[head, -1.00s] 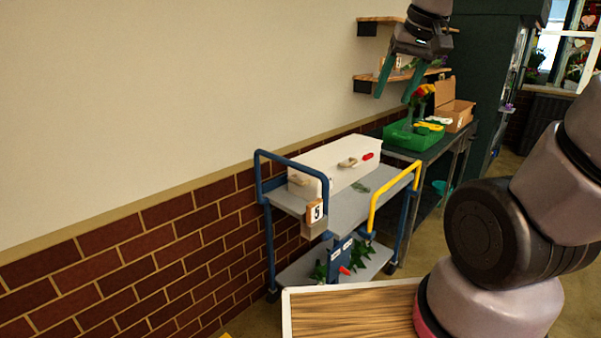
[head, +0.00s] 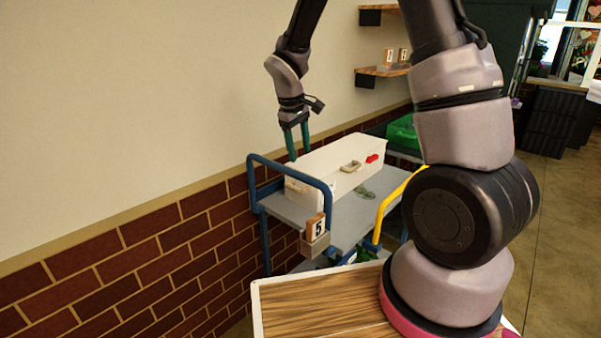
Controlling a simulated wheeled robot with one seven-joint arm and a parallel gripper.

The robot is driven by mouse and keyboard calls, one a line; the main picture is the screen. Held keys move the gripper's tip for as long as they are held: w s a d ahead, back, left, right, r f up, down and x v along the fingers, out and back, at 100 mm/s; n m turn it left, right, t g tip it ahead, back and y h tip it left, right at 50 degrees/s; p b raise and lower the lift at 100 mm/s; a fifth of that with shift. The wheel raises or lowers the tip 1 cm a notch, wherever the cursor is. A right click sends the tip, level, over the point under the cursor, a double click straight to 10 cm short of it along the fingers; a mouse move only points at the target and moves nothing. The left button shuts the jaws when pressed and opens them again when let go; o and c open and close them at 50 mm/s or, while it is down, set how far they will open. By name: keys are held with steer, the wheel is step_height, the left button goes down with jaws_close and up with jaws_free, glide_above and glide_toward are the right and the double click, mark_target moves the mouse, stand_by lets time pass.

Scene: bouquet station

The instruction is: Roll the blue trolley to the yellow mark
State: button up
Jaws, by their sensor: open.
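The blue trolley (head: 346,213) stands against the brick wall, with blue frame rails, a grey top deck and a yellow handle (head: 388,205) on its right side. A blue push bar rises at its near left end. My gripper (head: 299,154) is open and empty, fingers pointing down. It appears above the left part of the trolley, near the wall and apart from the blue bar. My arm hides part of the trolley's right end. The wheels are hidden. No yellow floor mark shows now.
A white case (head: 333,166) lies on the trolley's top deck, with a small green item beside it. A green tray (head: 401,133) and wall shelves (head: 384,72) stand behind. Open floor (head: 560,235) lies at right.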

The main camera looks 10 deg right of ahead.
mark_target(304, 175)
steer(key=f, duration=0.3)
steer(key=d+f, duration=0.1)
steer(key=f, duration=0.1)
steer(key=w+f, duration=0.1)
steer(key=f, duration=0.2)
steer(key=shift+d+f, duration=0.2)
steer(key=shift+f, duration=0.15)
jaws_close()
stand_by(1.0)
